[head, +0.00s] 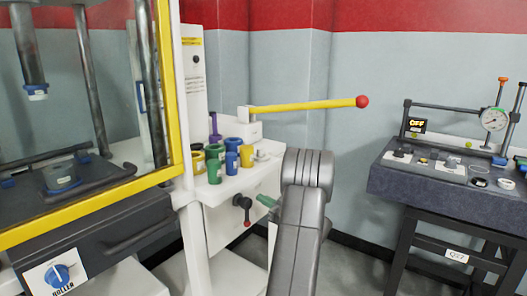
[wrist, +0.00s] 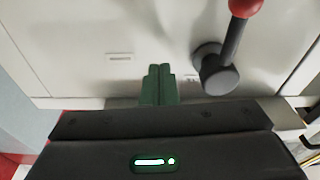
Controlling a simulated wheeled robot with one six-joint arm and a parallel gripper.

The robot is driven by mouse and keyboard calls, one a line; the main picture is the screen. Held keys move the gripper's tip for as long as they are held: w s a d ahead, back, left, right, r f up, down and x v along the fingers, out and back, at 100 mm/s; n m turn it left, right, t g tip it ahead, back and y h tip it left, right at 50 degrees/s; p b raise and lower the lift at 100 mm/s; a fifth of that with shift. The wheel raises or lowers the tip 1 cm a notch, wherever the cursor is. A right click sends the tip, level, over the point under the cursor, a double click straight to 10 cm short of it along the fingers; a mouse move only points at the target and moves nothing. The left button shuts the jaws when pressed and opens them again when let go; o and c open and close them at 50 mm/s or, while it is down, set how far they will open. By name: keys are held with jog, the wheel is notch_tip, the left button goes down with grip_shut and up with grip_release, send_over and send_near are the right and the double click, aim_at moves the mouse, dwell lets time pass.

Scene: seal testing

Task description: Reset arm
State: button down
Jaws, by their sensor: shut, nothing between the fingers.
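My grey arm (head: 302,215) rises at the middle of the head view. The green tip of my gripper (head: 266,202) shows just left of it, in front of the white cabinet. In the wrist view my gripper's green fingers (wrist: 160,84) are together with nothing between them. They point at the white cabinet panel (wrist: 110,35), close to a dark lever with a red knob (wrist: 246,5) on their right. The fingers look apart from the lever. Most of the gripper body is hidden behind my arm in the head view.
Coloured cups (head: 214,170) stand on the white cabinet, below a yellow lever (head: 310,106) with a red ball. A yellow-framed press (head: 90,205) stands left. A dark bench (head: 440,185) with a gauge stands right. Open floor (head: 350,268) lies between cabinet and bench.

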jog(key=shift+w+r+n+g+b, duration=0.15)
jog(key=shift+r+n+b, duration=0.25)
jog(key=shift+n, duration=0.45)
jog(key=shift+s+r+n+g+b, duration=0.15)
jog(key=shift+r+n+b, duration=0.25)
jog(key=shift+n, duration=0.4)
jog(key=shift+w+r+n+g+b, duration=0.15)
jog(key=shift+r+n+b, duration=0.25)
jog(key=shift+n, duration=0.45)
jog(key=shift+f, duration=0.1)
